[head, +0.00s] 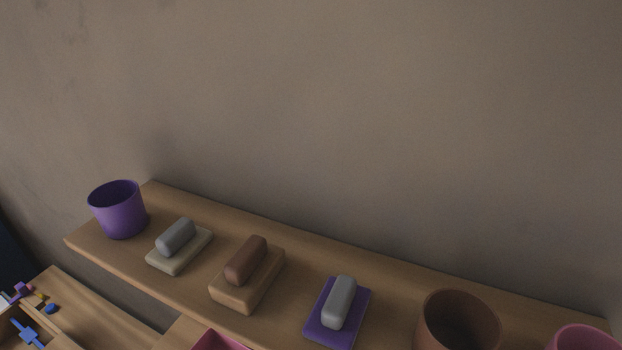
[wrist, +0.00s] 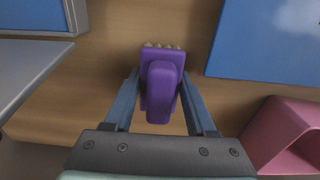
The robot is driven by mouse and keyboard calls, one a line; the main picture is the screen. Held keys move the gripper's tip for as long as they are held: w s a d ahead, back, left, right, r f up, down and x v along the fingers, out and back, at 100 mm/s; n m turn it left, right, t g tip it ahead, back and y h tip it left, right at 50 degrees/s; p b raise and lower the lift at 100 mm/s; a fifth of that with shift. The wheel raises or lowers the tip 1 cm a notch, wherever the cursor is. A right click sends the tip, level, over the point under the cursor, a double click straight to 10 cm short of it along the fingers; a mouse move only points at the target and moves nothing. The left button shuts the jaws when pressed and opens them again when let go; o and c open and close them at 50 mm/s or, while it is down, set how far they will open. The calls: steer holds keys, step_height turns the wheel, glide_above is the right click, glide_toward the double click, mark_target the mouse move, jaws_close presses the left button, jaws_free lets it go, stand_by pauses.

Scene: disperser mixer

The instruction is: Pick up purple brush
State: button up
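A purple brush (wrist: 161,85) with a purple handle and a row of pale bristles at its far end is in the middle of the wrist view, over a wooden surface. My gripper (wrist: 160,74) has one finger on each side of the brush, with the fingertips close to the sides of its head. I cannot tell whether the fingers press on it or stand slightly apart. Neither my gripper nor this brush shows in the head view.
A pink container (wrist: 283,138) and blue panel (wrist: 270,40) lie right of the brush, a grey-blue tray (wrist: 80,18) left. On the head view's shelf (head: 385,268) stand a purple cup (head: 119,212), several handled blocks, a brown cup (head: 455,325) and a pink cup (head: 583,338).

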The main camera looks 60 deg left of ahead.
jaws_close()
steer(key=shift+r, duration=0.1)
steer(key=shift+s+d+r, duration=0.1)
step_height(320, 180, up, 11)
steer(key=shift+r+b, duration=0.1)
steer(key=shift+b, duration=0.3)
steer(key=s+d+b, duration=0.1)
steer(key=s+d, duration=0.2)
steer(key=s, duration=0.2)
steer(key=s+d, duration=0.3)
steer(key=s, duration=0.2)
steer(key=s+d+b, duration=0.1)
steer(key=s+d, duration=0.2)
steer(key=s, duration=0.2)
steer(key=shift+b, duration=0.35)
steer(key=shift+s+d+p, duration=0.65)
steer(key=shift+s, duration=0.25)
